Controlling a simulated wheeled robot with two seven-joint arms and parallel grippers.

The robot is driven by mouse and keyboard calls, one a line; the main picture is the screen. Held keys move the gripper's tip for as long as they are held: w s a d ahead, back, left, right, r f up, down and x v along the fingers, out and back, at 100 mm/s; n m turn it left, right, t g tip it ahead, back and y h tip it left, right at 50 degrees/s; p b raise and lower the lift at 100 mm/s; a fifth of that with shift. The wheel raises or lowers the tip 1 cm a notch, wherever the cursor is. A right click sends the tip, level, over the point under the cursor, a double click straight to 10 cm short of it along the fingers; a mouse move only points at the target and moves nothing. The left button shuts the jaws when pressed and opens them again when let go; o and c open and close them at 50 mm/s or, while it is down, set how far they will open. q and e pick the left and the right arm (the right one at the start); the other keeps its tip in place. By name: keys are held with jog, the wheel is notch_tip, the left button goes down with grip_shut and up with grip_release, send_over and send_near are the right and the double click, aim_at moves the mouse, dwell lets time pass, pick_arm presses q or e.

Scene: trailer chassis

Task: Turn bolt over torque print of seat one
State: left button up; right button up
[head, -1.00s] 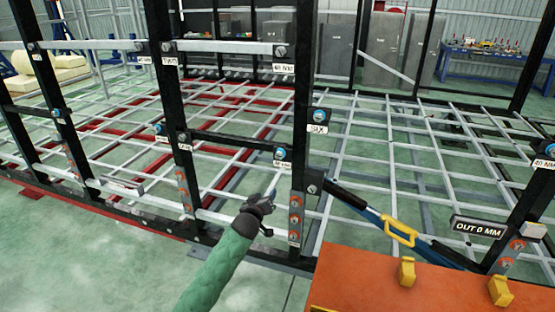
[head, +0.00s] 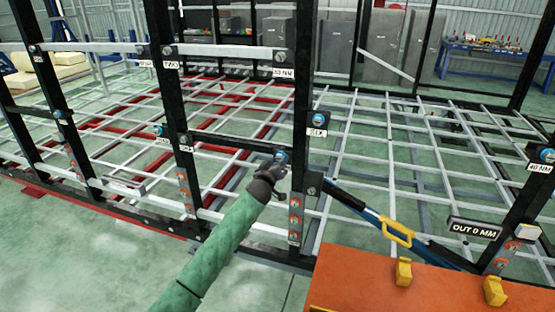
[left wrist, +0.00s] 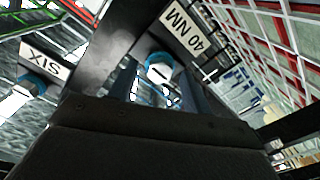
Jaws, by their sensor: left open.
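My left gripper (head: 276,166) is at a bolt with a blue ring (head: 281,156) on the black post, in the head view. In the left wrist view the bolt has a pale head and blue collar (left wrist: 160,68), with a "40 NM" print (left wrist: 187,30) beside it. The gripper is open, its jaws toward the bolt; whether they touch it I cannot tell. My gripper hides the print below this bolt in the head view. No seat-one label is legible. My right gripper is not in view.
A bolt (head: 320,118) with a "SIX" label (head: 318,132) is on the same post. An "OUT 0 MM" sign (head: 475,228) is at right. An orange surface (head: 400,297) with yellow blocks is in front. Black posts and grey rails crowd the space around my arm.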

pick_arm(q)
jog(key=shift+w+d, duration=0.1)
jog(key=shift+w, duration=0.2)
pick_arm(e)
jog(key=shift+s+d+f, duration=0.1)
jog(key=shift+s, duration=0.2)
pick_arm(q)
jog(key=c, duration=1)
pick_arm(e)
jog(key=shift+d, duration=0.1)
pick_arm(q)
jog(key=shift+m, duration=0.4)
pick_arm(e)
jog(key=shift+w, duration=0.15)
